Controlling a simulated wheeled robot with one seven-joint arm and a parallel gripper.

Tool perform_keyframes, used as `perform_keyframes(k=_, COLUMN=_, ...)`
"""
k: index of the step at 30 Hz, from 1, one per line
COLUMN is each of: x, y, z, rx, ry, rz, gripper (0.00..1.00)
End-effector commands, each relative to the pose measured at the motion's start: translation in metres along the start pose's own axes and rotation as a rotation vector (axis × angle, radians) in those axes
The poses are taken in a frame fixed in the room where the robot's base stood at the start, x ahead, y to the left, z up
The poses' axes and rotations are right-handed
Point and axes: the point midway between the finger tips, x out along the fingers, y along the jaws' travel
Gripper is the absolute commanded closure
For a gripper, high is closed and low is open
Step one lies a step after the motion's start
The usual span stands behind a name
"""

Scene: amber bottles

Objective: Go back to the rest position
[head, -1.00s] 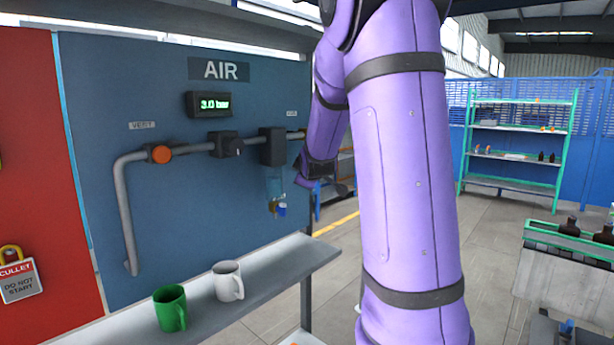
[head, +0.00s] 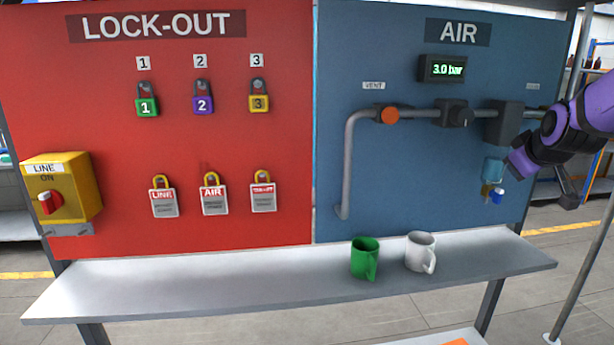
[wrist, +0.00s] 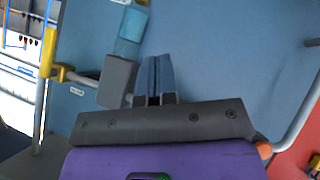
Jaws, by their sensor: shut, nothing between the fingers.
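My gripper (head: 568,196) is at the right edge of the head view, in front of the right part of the blue AIR panel (head: 400,190). It is just right of the clear blue bowl (head: 493,170) under the dark pipe block. In the wrist view my gripper (wrist: 153,65) has its two fingers side by side, shut and empty. The blue panel (wrist: 225,70) fills most of that view behind them. The bowl (wrist: 131,28) and a grey block (wrist: 116,82) are just left of the fingers. Whether the fingers touch anything is hard to tell.
A grey shelf (head: 290,282) runs below the panels, with a green mug (head: 364,259) and a white mug (head: 420,252) on it. A red LOCK-OUT board (head: 100,130) holds several padlocks and tags. A grey pipe (head: 348,160) crosses the AIR panel. Open floor shows at the right.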

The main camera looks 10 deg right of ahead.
Motion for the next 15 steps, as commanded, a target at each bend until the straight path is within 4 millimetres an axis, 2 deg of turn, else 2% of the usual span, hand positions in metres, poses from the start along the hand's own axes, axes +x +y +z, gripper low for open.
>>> perform_keyframes(k=1, x=-0.017, y=-0.015, z=-0.002, rx=0.036, ry=0.002, rz=-0.045, gripper=1.0)
perform_keyframes(k=8, x=-0.093, y=-0.086, z=0.007, rx=0.173, ry=-0.067, rz=-0.236, gripper=1.0)
perform_keyframes(k=15, x=-0.173, y=-0.151, z=0.038, rx=0.256, ry=-0.192, rz=-0.344, gripper=1.0)
